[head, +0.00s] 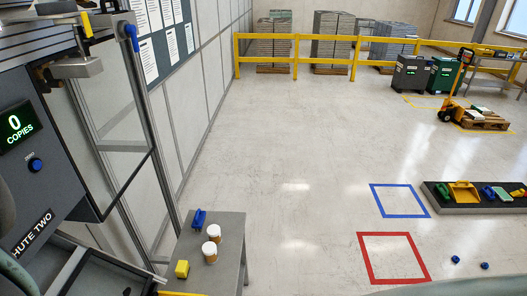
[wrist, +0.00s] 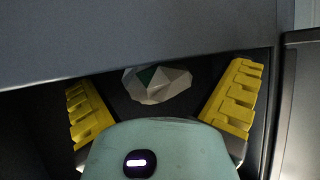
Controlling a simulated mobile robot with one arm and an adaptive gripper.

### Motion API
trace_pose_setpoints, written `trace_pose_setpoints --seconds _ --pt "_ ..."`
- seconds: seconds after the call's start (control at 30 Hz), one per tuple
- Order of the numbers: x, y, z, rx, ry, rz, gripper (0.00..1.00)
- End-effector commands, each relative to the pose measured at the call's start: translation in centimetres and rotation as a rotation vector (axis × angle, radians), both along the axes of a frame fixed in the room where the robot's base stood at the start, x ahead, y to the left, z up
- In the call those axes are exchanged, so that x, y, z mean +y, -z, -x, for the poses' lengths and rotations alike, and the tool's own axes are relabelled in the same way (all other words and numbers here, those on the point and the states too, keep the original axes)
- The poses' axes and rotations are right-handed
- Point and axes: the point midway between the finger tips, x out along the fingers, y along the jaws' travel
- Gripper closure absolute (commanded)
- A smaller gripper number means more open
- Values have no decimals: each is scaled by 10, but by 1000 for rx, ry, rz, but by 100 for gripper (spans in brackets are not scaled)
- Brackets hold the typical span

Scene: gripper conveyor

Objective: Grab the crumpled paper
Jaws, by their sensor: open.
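The crumpled paper (wrist: 157,84) is a whitish, faceted lump with a dark green patch. It lies on a dark surface in the wrist view, just below the edge of a grey panel. My gripper (wrist: 165,95) is open, with one yellow ridged finger on each side of the paper and a gap to each. The paper sits between and slightly beyond the fingers; I cannot tell its exact depth. Neither the paper nor my gripper can be made out in the head view.
A grey panel (wrist: 130,35) overhangs close above the paper. In the head view, a machine labelled chute two (head: 35,232) stands at left. A small grey table (head: 228,240) holds two white cups (head: 211,242), a blue item and a yellow block (head: 182,268).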

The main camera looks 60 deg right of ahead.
Motion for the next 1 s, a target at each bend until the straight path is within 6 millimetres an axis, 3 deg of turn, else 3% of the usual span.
trace_pose_setpoints --seconds 0.07,0.47,1.0 --pt "-1 0 -1 0 4 0 6" --pt "-1 0 -1 0 4 0 48" --pt "1 -11 -9 -3 4 -3 48"
